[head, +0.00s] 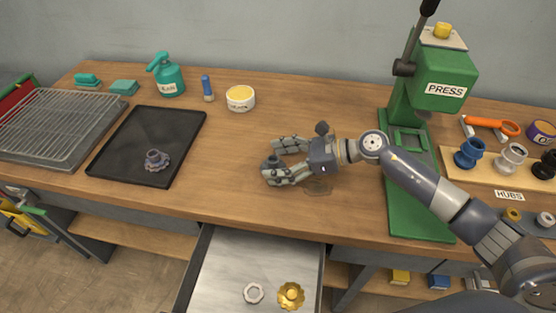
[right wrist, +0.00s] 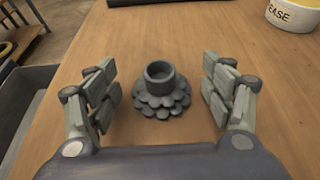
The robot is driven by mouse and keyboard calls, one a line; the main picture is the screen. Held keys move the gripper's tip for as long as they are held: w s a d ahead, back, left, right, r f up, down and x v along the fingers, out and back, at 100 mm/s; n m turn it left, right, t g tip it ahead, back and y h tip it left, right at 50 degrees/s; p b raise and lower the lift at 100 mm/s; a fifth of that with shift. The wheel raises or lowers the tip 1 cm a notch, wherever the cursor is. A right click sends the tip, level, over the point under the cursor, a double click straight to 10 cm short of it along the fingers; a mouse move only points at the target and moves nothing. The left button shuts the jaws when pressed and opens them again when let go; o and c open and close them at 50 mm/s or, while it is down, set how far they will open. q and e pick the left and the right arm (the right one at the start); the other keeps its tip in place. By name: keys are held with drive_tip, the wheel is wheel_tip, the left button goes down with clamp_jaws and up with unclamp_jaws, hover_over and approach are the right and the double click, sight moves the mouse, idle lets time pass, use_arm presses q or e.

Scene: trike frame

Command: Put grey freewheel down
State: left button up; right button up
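The grey freewheel (right wrist: 161,92) stands upright on the wooden table in the right wrist view, its collar up and its toothed rings below. In the head view the freewheel (head: 272,163) is partly hidden by the near finger of my right gripper (head: 281,160). My right gripper (right wrist: 161,95) is open, with one finger on each side of the freewheel and a clear gap on both sides. My left gripper is in neither view.
A black tray (head: 119,173) at left holds another dark grey toothed part (head: 156,160). A green press (head: 418,170) stands right. The table's centre is mostly clear.

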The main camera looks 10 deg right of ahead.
drive_tip(key=shift+r, duration=0.1)
drive_tip(key=shift+r+p, duration=0.2)
drive_tip(key=shift+p, duration=0.2)
drive_tip(key=b+v, duration=0.3)
drive_tip(key=v, duration=0.7)
drive_tip(key=shift+d, duration=0.35)
drive_tip(key=shift+s+d+r, duration=0.3)
drive_tip(key=shift+d+r, duration=0.05)
drive_tip(key=shift+d, duration=0.15)
